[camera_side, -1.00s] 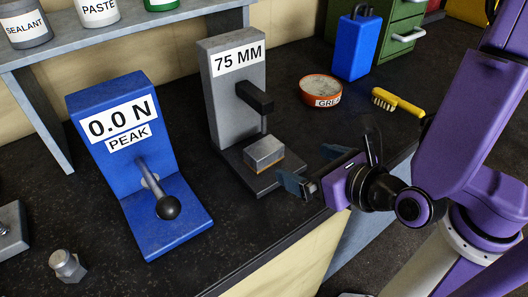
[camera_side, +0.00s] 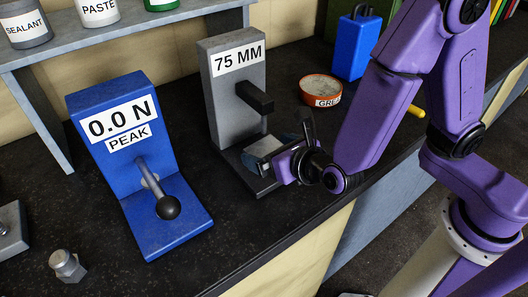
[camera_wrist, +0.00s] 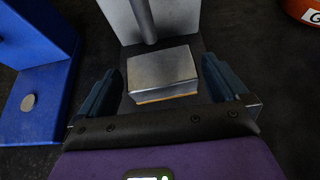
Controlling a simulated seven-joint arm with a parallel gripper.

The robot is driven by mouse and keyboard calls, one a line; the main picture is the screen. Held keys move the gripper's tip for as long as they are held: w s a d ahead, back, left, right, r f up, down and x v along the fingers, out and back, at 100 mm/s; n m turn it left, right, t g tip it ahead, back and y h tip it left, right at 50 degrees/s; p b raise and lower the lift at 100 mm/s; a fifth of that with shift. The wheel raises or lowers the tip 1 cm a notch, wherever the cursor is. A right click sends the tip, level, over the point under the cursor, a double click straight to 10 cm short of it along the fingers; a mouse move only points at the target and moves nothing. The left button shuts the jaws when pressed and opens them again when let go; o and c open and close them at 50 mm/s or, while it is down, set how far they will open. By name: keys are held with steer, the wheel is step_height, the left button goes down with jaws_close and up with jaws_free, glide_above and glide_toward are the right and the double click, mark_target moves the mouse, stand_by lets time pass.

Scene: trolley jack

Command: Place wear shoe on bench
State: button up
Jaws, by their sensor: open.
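The wear shoe (camera_side: 264,146) looks like a silvery metal block with a thin orange-brown layer underneath. It sits on the foot of the grey 75 MM gauge stand (camera_side: 233,75), below its dark projecting arm. My gripper (camera_side: 276,153) is open at the shoe's near right side and partly hides it. In the wrist view the shoe (camera_wrist: 161,70) shows between the two fingers (camera_wrist: 160,80), with gaps on both sides. Its far part reaches beyond the fingertips. I cannot tell whether the fingers are level with it. The dark bench top (camera_side: 260,225) is below.
A blue stand (camera_side: 135,130) reading 0.0 N PEAK, with a ball-ended lever, stands left of the gauge. A reddish grease tin (camera_side: 320,88) and a blue box (camera_side: 355,45) are behind right. A small metal part (camera_side: 67,266) is front left. Bench is clear in front.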

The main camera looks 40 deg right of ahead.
steer(key=shift+w+f, duration=0.25)
steer(key=shift+w, duration=0.3)
steer(key=c, duration=1.8)
steer(key=shift+r, duration=0.1)
steer(key=shift+r, duration=0.1)
steer(key=shift+r, duration=0.55)
steer(key=shift+s+a+r, duration=0.1)
steer(key=shift+s+r, duration=0.05)
steer(key=shift+s, duration=0.05)
steer(key=s, duration=1.7)
steer(key=shift+s, duration=0.3)
